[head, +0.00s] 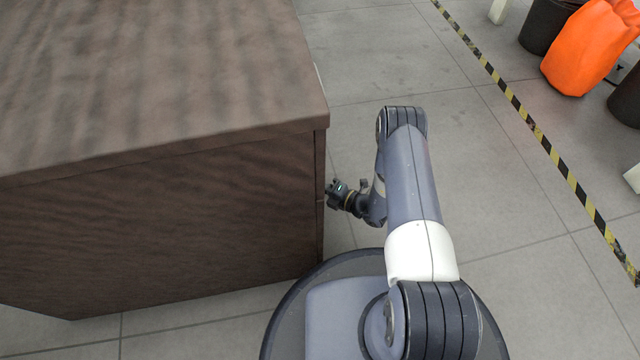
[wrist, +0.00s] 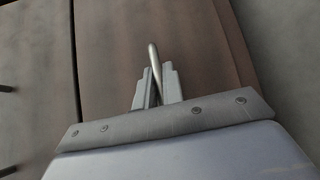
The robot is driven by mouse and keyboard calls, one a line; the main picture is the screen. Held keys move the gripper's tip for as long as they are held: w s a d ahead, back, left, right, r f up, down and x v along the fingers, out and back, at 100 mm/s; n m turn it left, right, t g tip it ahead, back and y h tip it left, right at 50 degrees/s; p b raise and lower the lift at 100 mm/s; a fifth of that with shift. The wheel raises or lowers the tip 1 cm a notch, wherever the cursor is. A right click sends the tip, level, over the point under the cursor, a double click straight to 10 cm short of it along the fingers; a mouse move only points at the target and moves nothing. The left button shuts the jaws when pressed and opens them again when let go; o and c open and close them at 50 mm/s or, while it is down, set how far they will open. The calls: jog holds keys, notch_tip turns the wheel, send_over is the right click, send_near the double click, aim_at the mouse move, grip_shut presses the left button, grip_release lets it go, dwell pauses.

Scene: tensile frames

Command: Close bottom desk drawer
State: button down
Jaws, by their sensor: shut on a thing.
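The brown wooden desk (head: 160,210) fills the left of the head view. My gripper (head: 332,194) is at the desk's right-hand side, by its near edge; its fingertips are partly hidden there. In the wrist view a brown drawer front (wrist: 110,55) fills the middle. A thin metal handle (wrist: 154,58) stands out from it. My gripper's two fingers (wrist: 158,88) are shut on the lower end of this handle. The head view does not show the drawer fronts, so how far the drawer is out cannot be told.
Grey tiled floor (head: 480,190) is clear to the right of the desk. A yellow and black striped line (head: 530,125) crosses it. An orange object (head: 585,50) and dark bins (head: 545,25) stand at the far right. More dark handles (wrist: 8,86) show at the wrist view's left.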

jog(key=c, duration=1.8)
grip_release()
jog(key=shift+a, duration=0.3)
jog(key=shift+s, duration=0.1)
jog(key=p+v, duration=0.3)
jog(key=v, duration=0.8)
jog(key=shift+f, duration=0.1)
jog(key=b+x, duration=0.3)
jog(key=x, duration=0.7)
jog(key=shift+w+a, duration=0.25)
jog(key=shift+w, duration=0.05)
jog(key=shift+w+d, duration=0.15)
jog(key=shift+d, duration=0.25)
